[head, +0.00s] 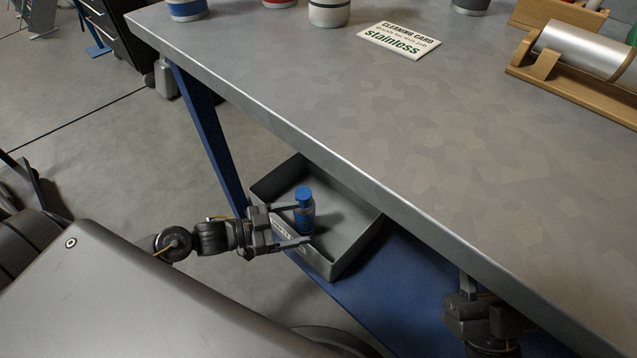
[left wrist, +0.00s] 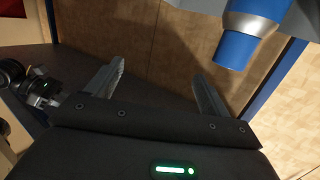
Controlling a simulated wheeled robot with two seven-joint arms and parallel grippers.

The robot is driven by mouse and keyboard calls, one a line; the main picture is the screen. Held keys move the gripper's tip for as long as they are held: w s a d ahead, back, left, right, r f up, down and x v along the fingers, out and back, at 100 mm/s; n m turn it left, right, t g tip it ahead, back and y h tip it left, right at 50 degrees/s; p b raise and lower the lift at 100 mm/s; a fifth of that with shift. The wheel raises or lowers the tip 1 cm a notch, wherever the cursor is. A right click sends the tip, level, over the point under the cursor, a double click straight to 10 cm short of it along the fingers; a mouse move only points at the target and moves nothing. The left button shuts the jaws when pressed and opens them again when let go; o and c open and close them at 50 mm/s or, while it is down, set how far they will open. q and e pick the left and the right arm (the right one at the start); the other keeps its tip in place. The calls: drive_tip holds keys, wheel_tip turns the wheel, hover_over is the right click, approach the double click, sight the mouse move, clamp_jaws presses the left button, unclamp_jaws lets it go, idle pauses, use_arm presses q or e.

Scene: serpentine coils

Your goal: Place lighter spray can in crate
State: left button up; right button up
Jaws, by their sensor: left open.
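A spray can (head: 306,218) with a blue cap and a blue body stands upright at the grey crate (head: 345,215), seemingly inside it. The crate sits low beside the bench on a blue shelf. My left gripper (head: 303,224) is open, its fingers reaching over the crate's near side around the can. In the left wrist view, the open fingers (left wrist: 158,75) have nothing between them. The can's blue end (left wrist: 237,48) shows there at the upper right, apart from the fingers. My right gripper (head: 485,310) is partly hidden under the bench edge, and its jaws are unclear.
The grey bench top (head: 440,140) has a wide clear area. A cleaning card (head: 398,41) reading "stainless" lies on it. Several cans, including a white one (head: 329,12), stand at the back. A metal cylinder (head: 585,50) rests in a wooden cradle at right. The blue shelf (head: 400,290) lies below.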

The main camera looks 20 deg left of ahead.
use_arm(q)
drive_tip(key=s+d+r+t+h, duration=0.2)
drive_tip(key=s+d+r+t, duration=0.15)
drive_tip(key=d+r, duration=0.7)
wheel_tip(320, 180, up, 14)
drive_tip(key=s+n+t+y, duration=0.2)
drive_tip(key=n+t+y, duration=0.1)
drive_tip(key=t, duration=0.4)
drive_tip(key=shift+d+r+n, duration=0.15)
drive_tip(key=shift+n, duration=0.35)
